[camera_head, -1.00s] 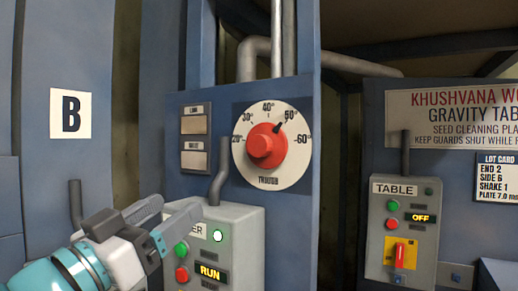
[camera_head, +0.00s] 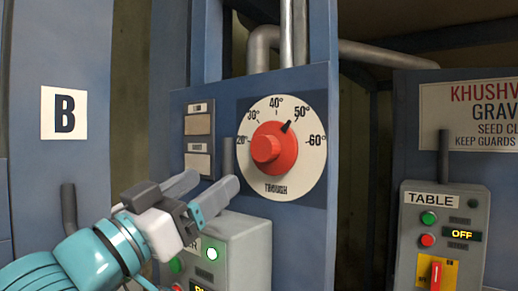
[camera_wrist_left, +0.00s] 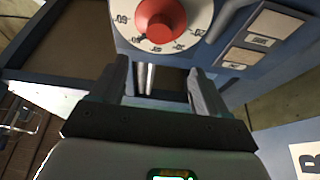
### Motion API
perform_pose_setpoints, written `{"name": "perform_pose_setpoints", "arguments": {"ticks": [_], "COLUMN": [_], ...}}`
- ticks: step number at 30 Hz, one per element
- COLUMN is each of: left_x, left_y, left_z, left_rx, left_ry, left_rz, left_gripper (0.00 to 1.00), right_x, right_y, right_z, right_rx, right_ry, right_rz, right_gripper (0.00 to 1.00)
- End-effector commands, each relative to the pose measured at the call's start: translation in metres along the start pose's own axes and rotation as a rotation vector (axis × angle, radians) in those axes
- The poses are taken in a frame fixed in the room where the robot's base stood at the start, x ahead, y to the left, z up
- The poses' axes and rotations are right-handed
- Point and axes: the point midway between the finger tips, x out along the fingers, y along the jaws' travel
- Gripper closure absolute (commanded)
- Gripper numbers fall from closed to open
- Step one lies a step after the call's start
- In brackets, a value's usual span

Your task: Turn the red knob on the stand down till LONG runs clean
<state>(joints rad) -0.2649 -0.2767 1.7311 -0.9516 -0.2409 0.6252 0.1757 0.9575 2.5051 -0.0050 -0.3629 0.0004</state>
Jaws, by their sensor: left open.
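The red knob (camera_head: 275,148) sits on a round white dial (camera_head: 310,165) marked 20° to 60° and labelled TROUGH, on a blue stand (camera_head: 312,225). Its black pointer stands near 50°. My left gripper (camera_head: 217,180) is open and empty, below and left of the knob, apart from it. In the left wrist view the knob (camera_wrist_left: 160,18) is at the top, beyond the open fingers (camera_wrist_left: 157,72). Left of the dial are two small tan panels, upper (camera_head: 198,124) and lower (camera_head: 198,163); their labels are too small to read surely. My right gripper is out of view.
A grey control box (camera_head: 235,245) with a lit green lamp (camera_head: 212,254) stands below my left gripper. A grey TABLE box (camera_head: 440,215) reading OFF is at the right. Pipes (camera_head: 262,55) run above the dial.

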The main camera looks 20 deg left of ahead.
Motion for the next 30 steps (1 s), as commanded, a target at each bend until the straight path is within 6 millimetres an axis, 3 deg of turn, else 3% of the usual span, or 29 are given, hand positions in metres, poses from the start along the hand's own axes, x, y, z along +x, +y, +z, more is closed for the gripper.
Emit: {"name": "perform_pose_setpoints", "arguments": {"ticks": [9,15,21,29,30], "left_x": [0.079,0.116,0.132,0.134,0.134], "left_y": [0.001,0.0,0.0,0.0,0.0], "left_z": [-0.001,-0.001,0.001,0.002,0.002], "left_rx": [0.0,0.0,0.0,0.0,0.0], "left_ry": [-0.004,-0.003,-0.002,-0.002,-0.002], "left_rz": [0.001,0.0,0.001,0.0,0.0], "left_gripper": [0.25,0.25,0.25,0.25,0.31], "right_x": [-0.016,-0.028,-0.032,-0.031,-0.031], "right_y": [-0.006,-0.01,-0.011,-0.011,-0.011], "right_z": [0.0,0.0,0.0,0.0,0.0], "right_rx": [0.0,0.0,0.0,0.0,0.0], "right_ry": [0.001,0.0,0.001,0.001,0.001], "right_rz": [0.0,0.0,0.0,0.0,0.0], "right_gripper": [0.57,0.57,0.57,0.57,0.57]}}
